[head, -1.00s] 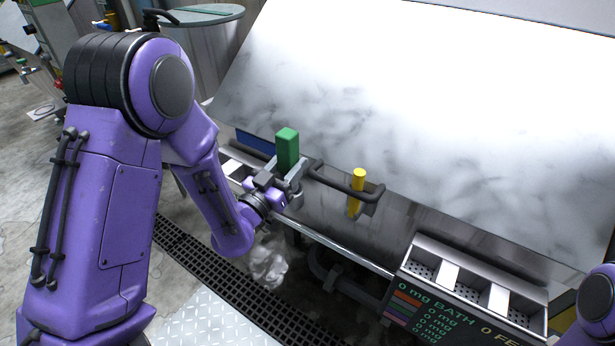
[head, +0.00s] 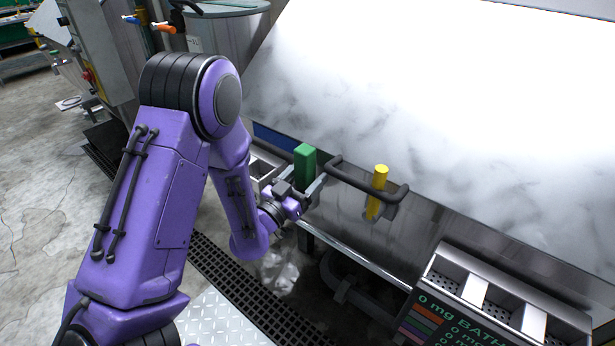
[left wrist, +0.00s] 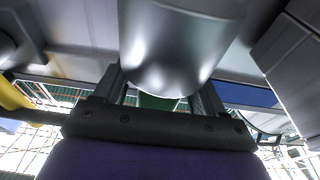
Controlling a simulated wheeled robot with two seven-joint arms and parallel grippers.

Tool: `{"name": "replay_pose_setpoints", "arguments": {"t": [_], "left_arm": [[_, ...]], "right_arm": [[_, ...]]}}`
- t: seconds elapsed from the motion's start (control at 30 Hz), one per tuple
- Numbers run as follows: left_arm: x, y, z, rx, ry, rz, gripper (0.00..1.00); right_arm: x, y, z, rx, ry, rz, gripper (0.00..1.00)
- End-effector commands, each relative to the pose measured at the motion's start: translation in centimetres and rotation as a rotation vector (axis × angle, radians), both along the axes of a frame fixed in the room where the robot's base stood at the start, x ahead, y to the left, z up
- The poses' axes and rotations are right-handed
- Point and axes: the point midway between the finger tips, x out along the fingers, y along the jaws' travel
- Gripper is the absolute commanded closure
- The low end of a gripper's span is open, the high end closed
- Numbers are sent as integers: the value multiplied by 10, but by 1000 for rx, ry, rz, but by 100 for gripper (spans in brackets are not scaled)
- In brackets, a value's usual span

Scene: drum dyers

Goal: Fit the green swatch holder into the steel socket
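The green swatch holder (head: 305,165) stands upright between the fingers of my left gripper (head: 302,191), which looks shut on it, at the machine's front ledge. In the left wrist view a small green patch of the holder (left wrist: 158,102) shows between the two dark fingers. A rounded steel body (left wrist: 180,45) fills the upper middle of that view and hides most of the holder. I cannot tell whether this is the steel socket. No socket shows clearly in the head view; my gripper covers the spot below the holder. My right gripper is not in view.
A dark bar handle (head: 365,182) is close to the right of the holder. A yellow piece (head: 377,190) stands upright beside the handle. A steel tray with compartments (head: 470,282) is at the lower right. A large pale sloping panel (head: 450,110) rises behind.

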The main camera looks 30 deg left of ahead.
Motion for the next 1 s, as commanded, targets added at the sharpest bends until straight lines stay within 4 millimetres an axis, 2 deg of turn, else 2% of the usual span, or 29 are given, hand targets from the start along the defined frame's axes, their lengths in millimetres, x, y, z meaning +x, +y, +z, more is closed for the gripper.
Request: {"name": "replay_pose_setpoints", "arguments": {"t": [0.17,0.27,0.4,0.47,0.6,0.8,1.0], "left_arm": [[-5,-1,-3,2,0,-3,30],[-21,0,-10,1,1,-3,30],[-60,3,-22,-1,1,0,30],[-71,4,-10,-3,2,-4,30],[-94,8,-14,-10,7,4,30],[-112,8,-21,-6,3,0,30],[-117,8,-24,-1,1,-1,30]], "right_arm": [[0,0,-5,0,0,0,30],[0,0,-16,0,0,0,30],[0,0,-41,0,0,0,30],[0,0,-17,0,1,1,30],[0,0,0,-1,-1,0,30],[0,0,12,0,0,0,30],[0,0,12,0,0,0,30]]}}
